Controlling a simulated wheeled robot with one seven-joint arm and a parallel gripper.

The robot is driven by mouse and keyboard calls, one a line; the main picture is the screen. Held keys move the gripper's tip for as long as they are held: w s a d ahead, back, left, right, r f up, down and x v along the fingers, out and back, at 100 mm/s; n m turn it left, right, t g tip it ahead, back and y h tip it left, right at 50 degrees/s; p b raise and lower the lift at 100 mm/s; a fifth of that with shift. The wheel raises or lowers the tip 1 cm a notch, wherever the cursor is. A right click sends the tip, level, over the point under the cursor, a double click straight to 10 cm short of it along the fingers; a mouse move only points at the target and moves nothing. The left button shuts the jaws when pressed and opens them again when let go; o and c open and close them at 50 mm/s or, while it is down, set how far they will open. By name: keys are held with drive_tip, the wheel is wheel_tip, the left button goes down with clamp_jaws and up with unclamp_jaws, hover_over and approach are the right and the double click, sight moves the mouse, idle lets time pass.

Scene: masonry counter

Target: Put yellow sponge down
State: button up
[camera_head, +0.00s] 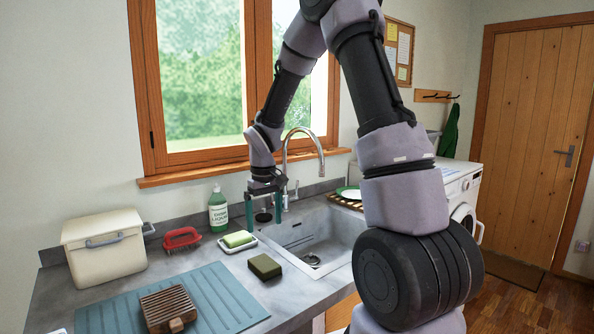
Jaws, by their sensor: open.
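A yellow-green sponge (238,239) lies on a small white dish (253,246) on the counter, left of the sink. A dark olive block (264,266), perhaps another sponge, lies on the counter in front of the dish. My gripper (264,220) points down with its two green fingers apart. In the picture it is above and to the right of the dish, near the sink's left back corner. I see nothing held between the fingers; a dark round thing shows there, seemingly behind them.
The sink (318,241) with its tall tap (303,135) is on the right. A green soap bottle (218,210), red brush (181,240) and cream bin (104,250) stand left. A blue mat (215,290) bears a brown slatted block (168,308). My arm hides part of the right side.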

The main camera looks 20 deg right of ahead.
drive_tip(key=s+d+r+m+t, duration=0.2)
drive_tip(key=s+r, duration=0.3)
drive_tip(key=r, duration=0.4)
drive_tip(key=s+d+r+m+t, duration=0.15)
drive_tip(key=s+r, duration=0.25)
drive_tip(key=r, duration=0.4)
drive_tip(key=s+d+r+m+t+y, duration=0.1)
drive_tip(key=s+r+m, duration=0.1)
drive_tip(key=s+r, duration=0.2)
drive_tip(key=s+r+m+t+y, duration=0.1)
drive_tip(key=s+r, duration=0.3)
drive_tip(key=s, duration=0.4)
drive_tip(key=shift+s+d+m+t, duration=0.4)
drive_tip(key=shift+m+t, duration=0.05)
drive_tip(key=shift+t, duration=0.3)
drive_tip(key=shift+w, duration=0.1)
